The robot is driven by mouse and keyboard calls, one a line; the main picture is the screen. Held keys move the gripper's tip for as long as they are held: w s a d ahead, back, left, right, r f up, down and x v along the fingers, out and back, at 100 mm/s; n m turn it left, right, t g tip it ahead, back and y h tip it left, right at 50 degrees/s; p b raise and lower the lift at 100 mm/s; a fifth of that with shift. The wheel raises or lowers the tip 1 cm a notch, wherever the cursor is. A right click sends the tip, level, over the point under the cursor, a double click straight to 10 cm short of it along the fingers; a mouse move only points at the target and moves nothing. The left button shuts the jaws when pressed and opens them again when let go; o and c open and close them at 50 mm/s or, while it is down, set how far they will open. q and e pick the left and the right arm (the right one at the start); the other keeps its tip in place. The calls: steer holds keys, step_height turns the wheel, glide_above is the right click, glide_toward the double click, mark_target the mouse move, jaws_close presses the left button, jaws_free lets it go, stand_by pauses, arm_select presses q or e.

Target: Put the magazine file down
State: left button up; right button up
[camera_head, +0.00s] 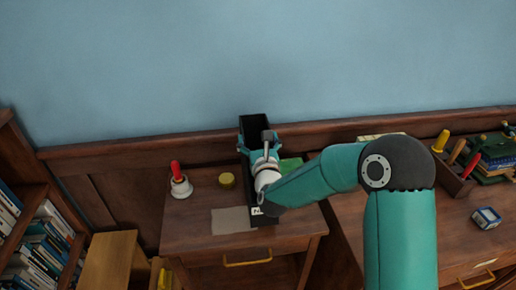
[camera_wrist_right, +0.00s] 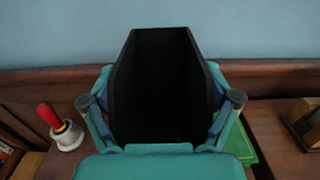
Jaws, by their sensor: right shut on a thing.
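A black, open-topped magazine file (camera_head: 255,125) is upright over the small wooden side table (camera_head: 190,236). A white label shows low on its front. My right gripper (camera_head: 262,147) is shut on the file, and its arm hides much of the file's side. In the right wrist view the file (camera_wrist_right: 160,75) stands between the two fingers of the gripper (camera_wrist_right: 160,100), with its empty inside facing me. I cannot tell whether its base touches the table top. My left gripper is not in view.
The side table holds a red-handled bell (camera_head: 180,186), a yellow tin (camera_head: 227,181), a beige sheet (camera_head: 231,220) and a green book (camera_head: 290,164). A desk (camera_head: 440,237) with a tool caddy (camera_head: 455,172) and small box (camera_head: 487,217) stands right. A bookcase (camera_head: 22,190) stands left.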

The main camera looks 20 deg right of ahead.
step_height(320, 180, down, 4)
steer(key=shift+r+p, duration=0.1)
steer(key=shift+p, duration=0.2)
steer(key=o, duration=1.6)
steer(key=shift+s, duration=0.1)
